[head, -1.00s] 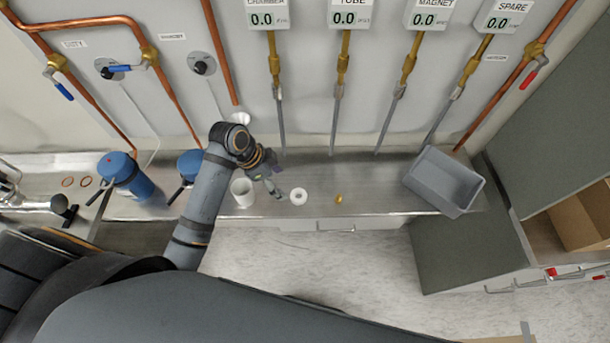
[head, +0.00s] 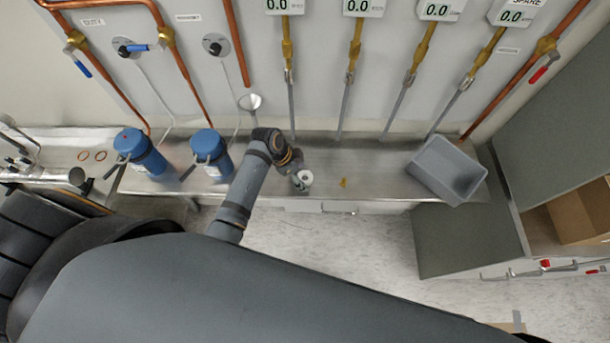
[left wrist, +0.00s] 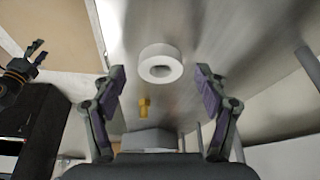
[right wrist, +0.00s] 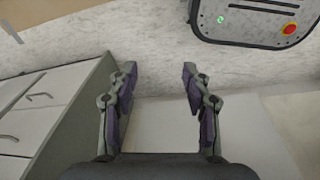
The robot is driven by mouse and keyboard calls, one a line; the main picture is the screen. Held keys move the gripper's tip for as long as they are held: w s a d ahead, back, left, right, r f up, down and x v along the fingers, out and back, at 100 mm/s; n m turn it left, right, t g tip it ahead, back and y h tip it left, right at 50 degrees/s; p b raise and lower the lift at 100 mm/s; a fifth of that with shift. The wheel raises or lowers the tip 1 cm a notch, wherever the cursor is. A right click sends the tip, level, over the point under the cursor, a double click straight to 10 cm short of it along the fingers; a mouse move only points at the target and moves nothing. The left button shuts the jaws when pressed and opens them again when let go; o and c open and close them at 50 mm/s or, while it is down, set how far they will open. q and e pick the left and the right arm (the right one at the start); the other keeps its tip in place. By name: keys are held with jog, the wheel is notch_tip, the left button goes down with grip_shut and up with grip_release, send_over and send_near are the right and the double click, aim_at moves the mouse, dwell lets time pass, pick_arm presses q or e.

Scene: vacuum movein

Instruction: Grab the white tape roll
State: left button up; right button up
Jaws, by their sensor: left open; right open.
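The white tape roll (head: 305,176) lies on the steel bench near its front edge. In the left wrist view the white tape roll (left wrist: 160,65) shows as a ring ahead of and between the fingertips, with its hole facing the camera. My left gripper (head: 301,182) is at the roll in the head view. In the left wrist view my left gripper (left wrist: 160,72) is open, with a gap between each finger and the roll. My right gripper (right wrist: 157,68) is open and empty over the floor, away from the bench.
A small brass fitting (head: 343,183) lies on the bench right of the roll. A grey bin (head: 432,172) stands farther right. Two blue canisters (head: 140,155) (head: 211,155) stand on the left. Pipes and gauges line the back wall.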

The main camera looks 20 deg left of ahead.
pick_arm(q)
jog(key=shift+d+f, duration=0.15)
jog(key=shift+f, duration=0.15)
jog(key=shift+w+f, duration=0.1)
jog(key=c, duration=0.9)
pick_arm(e)
jog(key=shift+s+d, duration=0.2)
jog(key=shift+s, duration=0.45)
jog(key=shift+r, duration=0.1)
